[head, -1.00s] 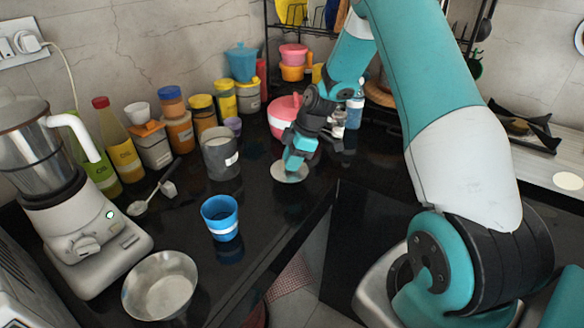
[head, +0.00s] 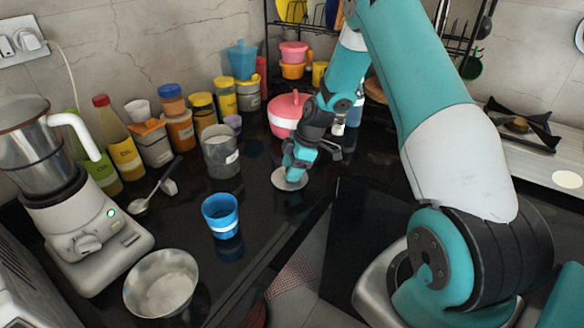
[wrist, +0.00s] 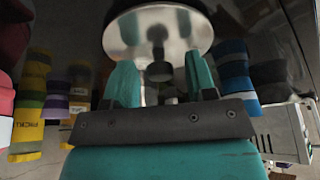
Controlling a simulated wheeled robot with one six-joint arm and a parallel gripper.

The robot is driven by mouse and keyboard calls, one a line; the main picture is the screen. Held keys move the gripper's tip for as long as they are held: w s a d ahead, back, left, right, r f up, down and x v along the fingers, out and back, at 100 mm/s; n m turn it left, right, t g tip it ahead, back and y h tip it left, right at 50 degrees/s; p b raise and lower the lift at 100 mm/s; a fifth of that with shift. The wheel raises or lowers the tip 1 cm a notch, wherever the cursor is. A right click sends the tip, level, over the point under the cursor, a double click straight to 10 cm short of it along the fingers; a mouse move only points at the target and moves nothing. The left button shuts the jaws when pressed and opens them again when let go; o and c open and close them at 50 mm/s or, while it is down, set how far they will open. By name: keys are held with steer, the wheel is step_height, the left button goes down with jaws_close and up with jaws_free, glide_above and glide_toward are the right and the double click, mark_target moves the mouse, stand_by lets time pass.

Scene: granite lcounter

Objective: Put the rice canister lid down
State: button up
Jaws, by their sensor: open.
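The rice canister lid (head: 290,179) is a round silver metal disc with a knob. It appears to lie flat on the dark counter, right of the open grey canister (head: 221,158). In the wrist view the lid (wrist: 160,28) fills the top middle, and its dark knob (wrist: 158,71) shows between the two teal fingers. My gripper (head: 294,170) is just above the lid, pointing down. In the wrist view my gripper (wrist: 162,82) is open, with gaps beside the knob. Whether the lid fully touches the counter is hard to see.
A blue cup (head: 220,215) and a metal bowl (head: 162,284) stand in front at left. A blender (head: 65,190) is at far left. A pink pot (head: 287,113) and several jars line the wall.

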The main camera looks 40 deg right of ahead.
steer(key=b+v, duration=0.3)
steer(key=v, duration=0.9)
steer(key=s+a+r+m, duration=0.1)
steer(key=s+a+r, duration=0.35)
steer(key=a, duration=0.45)
steer(key=s+a+r+m, duration=0.1)
steer(key=s+a+r, duration=0.3)
steer(key=a, duration=0.5)
steer(key=s+a+r+m+g, duration=0.1)
steer(key=s+a+m, duration=0.1)
steer(key=s+a, duration=0.3)
steer(key=s+a+r+m, duration=0.2)
steer(key=s+a, duration=0.3)
steer(key=s, duration=0.7)
steer(key=shift+s+a+r+g+p, duration=0.2)
steer(key=shift+s+r+g+p, duration=0.1)
steer(key=shift+s+g, duration=0.1)
